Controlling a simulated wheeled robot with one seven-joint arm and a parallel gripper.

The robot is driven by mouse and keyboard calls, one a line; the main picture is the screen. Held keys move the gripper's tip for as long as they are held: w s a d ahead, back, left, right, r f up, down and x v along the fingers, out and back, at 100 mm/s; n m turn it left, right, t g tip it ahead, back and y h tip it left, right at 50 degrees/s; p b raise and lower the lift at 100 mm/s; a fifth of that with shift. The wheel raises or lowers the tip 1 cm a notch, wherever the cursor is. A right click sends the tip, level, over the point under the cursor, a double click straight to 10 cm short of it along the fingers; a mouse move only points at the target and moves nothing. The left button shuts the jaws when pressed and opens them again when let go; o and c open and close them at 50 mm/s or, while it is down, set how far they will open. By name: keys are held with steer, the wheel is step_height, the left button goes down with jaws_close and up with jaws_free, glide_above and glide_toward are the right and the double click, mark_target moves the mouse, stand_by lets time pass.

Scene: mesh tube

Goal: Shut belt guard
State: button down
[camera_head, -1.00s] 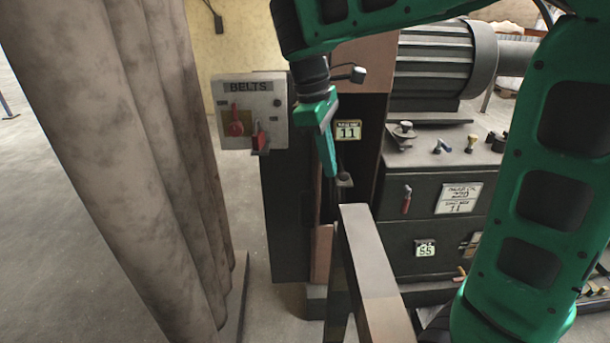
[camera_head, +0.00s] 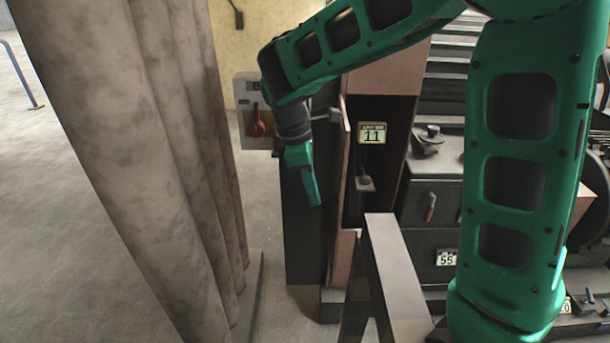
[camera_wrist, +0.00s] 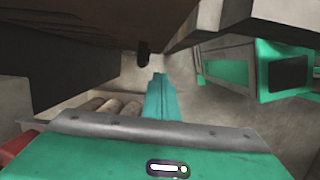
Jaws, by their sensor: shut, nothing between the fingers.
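The belt guard (camera_head: 342,165) shows as a thin copper-brown panel, nearly edge-on, standing out from the left side of the machine's dark opening (camera_head: 378,200). It is open, and the inside with its label 11 is visible to its right. My gripper (camera_head: 313,197) is shut and empty, pointing down just left of the guard, in front of the dark side of the machine. I cannot tell whether it touches the guard. In the wrist view the closed fingers (camera_wrist: 158,82) point ahead below a dark brown surface (camera_wrist: 80,55), whose identity is unclear.
A grey metal frame (camera_head: 395,270) stands in front of the opening. The belts control box (camera_head: 252,110) with a red switch is behind my arm. A dark cabinet (camera_head: 430,205) stands at the right.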

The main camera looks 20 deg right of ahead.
steer(key=d, duration=0.2)
steer(key=s+d, duration=0.1)
steer(key=shift+s+d, duration=0.2)
steer(key=shift+d, duration=0.15)
steer(key=shift+s+d+r, duration=0.1)
